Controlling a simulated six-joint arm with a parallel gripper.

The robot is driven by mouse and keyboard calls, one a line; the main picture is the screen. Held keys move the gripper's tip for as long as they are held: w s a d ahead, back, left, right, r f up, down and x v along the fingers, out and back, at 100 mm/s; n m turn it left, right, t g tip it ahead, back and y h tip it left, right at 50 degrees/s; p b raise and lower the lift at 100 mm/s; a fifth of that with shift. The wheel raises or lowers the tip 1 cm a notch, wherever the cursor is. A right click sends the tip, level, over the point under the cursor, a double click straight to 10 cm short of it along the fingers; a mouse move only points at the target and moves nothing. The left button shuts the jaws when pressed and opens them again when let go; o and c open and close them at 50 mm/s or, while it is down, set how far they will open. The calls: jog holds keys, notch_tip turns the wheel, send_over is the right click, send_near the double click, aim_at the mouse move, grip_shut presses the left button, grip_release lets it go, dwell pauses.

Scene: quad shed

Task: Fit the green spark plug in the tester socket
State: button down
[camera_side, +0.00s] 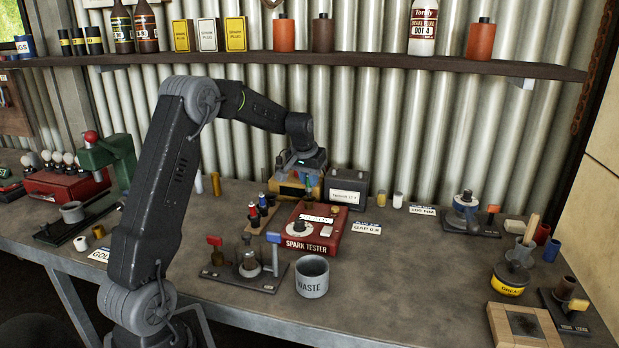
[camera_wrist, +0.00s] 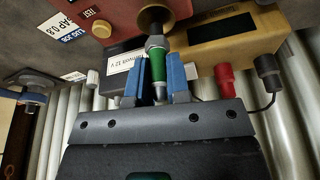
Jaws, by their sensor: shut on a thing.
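The green spark plug (camera_wrist: 158,66) is held between the two blue fingers of my gripper (camera_wrist: 156,85). Its metal end points at the round brass tester socket (camera_wrist: 154,19) in the wrist view. The plug's end overlaps the socket's rim there; I cannot tell how far it is inside. The red spark tester (camera_side: 299,243) sits mid-bench in the side view, and its red top also shows in the wrist view (camera_wrist: 108,14). My gripper (camera_side: 309,184) is over the tester's back part. The plug is too small to make out clearly in the side view.
A yellow meter box (camera_wrist: 232,38) with red and black leads is close beside the plug. A dark battery (camera_side: 347,188) stands behind the tester. A rack of plugs (camera_side: 259,214) is left of it; the waste cup (camera_side: 312,283) and a stand (camera_side: 246,275) are in front.

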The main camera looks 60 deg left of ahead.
jog(key=shift+f, duration=1.55)
dwell(0.6)
jog(key=c, duration=0.6)
grip_release()
jog(key=shift+r, duration=3.45)
